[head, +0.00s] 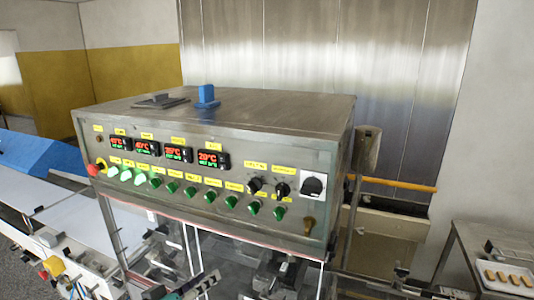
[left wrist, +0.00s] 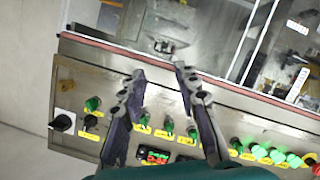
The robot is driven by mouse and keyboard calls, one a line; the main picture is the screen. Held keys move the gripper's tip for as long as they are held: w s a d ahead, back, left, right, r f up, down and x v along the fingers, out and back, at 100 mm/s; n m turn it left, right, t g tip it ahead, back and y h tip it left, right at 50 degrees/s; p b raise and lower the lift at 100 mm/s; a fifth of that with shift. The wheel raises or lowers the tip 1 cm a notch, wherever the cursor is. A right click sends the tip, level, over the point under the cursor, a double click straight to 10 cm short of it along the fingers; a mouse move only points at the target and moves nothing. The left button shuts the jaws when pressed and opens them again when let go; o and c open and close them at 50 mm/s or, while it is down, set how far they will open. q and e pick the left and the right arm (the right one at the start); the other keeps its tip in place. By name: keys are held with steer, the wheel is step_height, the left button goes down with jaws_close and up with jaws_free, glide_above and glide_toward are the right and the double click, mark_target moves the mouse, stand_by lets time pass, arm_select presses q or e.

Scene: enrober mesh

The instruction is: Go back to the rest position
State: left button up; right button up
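The control panel (head: 205,180) of a steel machine fills the middle of the head view. It carries red displays, lit and unlit green buttons, black knobs and a red stop button (head: 93,170). My left gripper (head: 205,283) shows small at the lower edge of the head view, in front of and below the panel. In the left wrist view my left gripper (left wrist: 158,70) has its two dark fingers spread, with nothing between them. The panel (left wrist: 245,108) appears upside down behind the fingers there. I cannot make out my right gripper in either view.
The steel housing top (head: 260,103) holds a blue block (head: 206,95) and a dark flat part (head: 161,101). A pale conveyor (head: 80,220) runs at the left. A table (head: 465,240) at the right bears a tray (head: 487,276) of brown bars.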

arm_select(q)
steer(key=s+f+g+y+b, duration=0.2)
steer(key=s+f+b, duration=0.2)
steer(key=f, duration=0.7)
steer(key=s+a+f+g+y+b, duration=0.1)
steer(key=s+f+b, duration=0.3)
steer(key=f+b, duration=0.4)
steer(key=s+f+m+g+y+b, duration=0.1)
steer(key=s+f+g+y+b, duration=0.2)
steer(key=f, duration=1.2)
steer(key=s+b, duration=0.1)
steer(key=b, duration=0.2)
steer(key=shift+a+f, duration=0.2)
steer(key=shift+f, duration=0.15)
arm_select(e)
step_height(320, 180, down, 21)
